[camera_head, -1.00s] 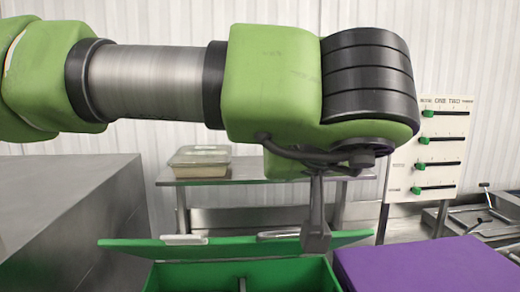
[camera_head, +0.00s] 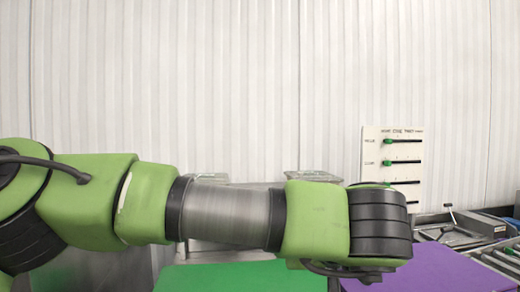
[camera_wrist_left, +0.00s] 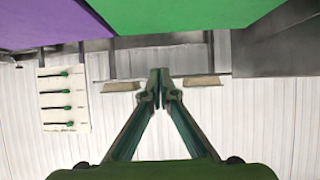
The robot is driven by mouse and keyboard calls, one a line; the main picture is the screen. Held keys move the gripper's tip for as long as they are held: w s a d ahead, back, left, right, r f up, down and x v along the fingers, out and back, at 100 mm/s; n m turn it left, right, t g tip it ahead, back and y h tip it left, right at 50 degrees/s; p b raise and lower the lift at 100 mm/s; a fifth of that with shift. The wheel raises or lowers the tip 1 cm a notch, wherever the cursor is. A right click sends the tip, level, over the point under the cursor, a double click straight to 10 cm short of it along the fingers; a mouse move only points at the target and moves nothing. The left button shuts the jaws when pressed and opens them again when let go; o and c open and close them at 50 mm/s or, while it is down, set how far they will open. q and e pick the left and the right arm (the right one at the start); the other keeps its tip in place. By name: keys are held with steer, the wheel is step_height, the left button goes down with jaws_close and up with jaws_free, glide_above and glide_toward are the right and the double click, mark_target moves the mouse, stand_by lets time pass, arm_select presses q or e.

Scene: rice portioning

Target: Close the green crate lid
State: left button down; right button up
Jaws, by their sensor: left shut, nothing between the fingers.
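The green crate lid (camera_head: 235,278) shows as a flat green surface at the bottom of the head view, with no crate interior visible. Its front part is cut off by the frame. In the wrist view a broad green surface (camera_wrist_left: 200,14) fills the top. My left gripper (camera_wrist_left: 159,73) shows there with its fingers together and nothing between them, apart from the green surface in the picture. My right gripper is not in view.
A purple flat-topped box (camera_head: 445,270) sits to the right of the lid. A white panel with green sliders (camera_head: 402,160) stands behind it. Clear containers (camera_head: 313,175) show behind my arm. Metal equipment (camera_head: 480,228) is at the far right.

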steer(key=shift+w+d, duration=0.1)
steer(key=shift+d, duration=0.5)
